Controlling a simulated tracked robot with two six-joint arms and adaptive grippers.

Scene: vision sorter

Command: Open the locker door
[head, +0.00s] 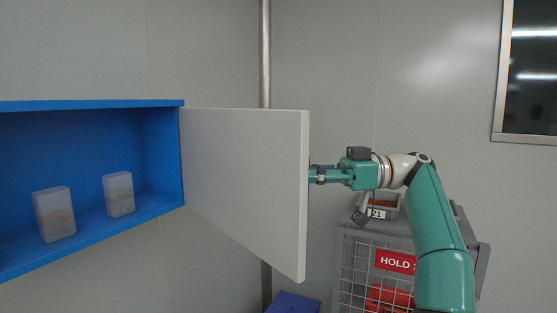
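The blue locker (95,110) is on the left in the head view, with its inside showing. Its white door (245,185) is hinged at the locker's right edge and stands swung well open. My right arm comes in from the right, and its green gripper (316,174) is at the door's outer side near the free edge. The fingertips are partly hidden behind the door, so I cannot tell whether they hold anything. My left gripper does not show.
Two whitish translucent containers (54,213) (119,194) stand inside the locker. A vertical pipe (265,60) runs behind the door. A grey wire cage (358,270) with a red "HOLD" sign (394,262) stands below my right arm. A blue bin (293,303) is at the bottom.

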